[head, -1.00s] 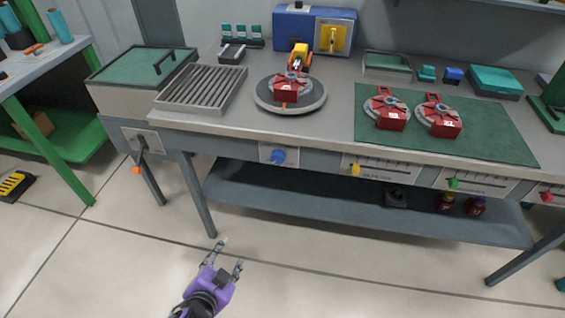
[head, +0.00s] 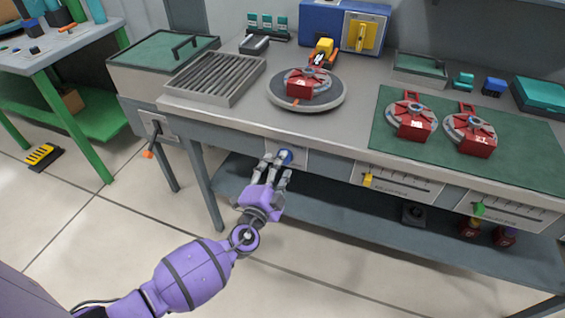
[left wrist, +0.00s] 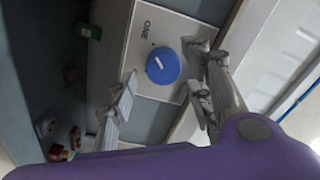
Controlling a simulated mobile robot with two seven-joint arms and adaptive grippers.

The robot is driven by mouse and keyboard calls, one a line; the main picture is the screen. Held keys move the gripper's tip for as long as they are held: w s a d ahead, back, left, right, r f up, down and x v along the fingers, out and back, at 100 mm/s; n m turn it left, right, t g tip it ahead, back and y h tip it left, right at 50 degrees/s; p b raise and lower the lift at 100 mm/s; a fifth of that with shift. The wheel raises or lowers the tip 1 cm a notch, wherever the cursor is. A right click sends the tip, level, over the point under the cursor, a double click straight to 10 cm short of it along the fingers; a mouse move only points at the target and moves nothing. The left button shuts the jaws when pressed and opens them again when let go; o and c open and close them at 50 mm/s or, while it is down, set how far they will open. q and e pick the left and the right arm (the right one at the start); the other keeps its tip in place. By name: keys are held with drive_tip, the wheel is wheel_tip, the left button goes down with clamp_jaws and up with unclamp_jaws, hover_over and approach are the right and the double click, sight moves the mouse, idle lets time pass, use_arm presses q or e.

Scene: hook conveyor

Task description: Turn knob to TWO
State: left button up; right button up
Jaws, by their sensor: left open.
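The round blue knob (head: 285,156) sits on a pale plate (head: 303,158) on the front of the workbench, below the turntable. In the left wrist view the knob (left wrist: 163,66) has a short white mark, and the word ONE (left wrist: 147,28) is printed on the plate near it. My left gripper (head: 277,166) is open in front of the knob. In the wrist view its fingers lie on either side of the knob; I cannot tell whether they touch it. No word TWO is readable. My right gripper is not in view.
Slider panels with a yellow handle (head: 367,180) and a green handle (head: 479,209) are to the right. An orange-tipped lever (head: 149,154) is to the left. A lower shelf (head: 340,215) runs under the bench. The turntable (head: 330,97) carries a red part.

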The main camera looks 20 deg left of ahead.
use_arm(q)
drive_tip(key=shift+w+f, duration=0.1)
drive_tip(key=shift+w, duration=1)
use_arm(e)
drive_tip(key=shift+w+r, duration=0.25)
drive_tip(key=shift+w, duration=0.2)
use_arm(q)
drive_tip(key=shift+c, duration=0.2)
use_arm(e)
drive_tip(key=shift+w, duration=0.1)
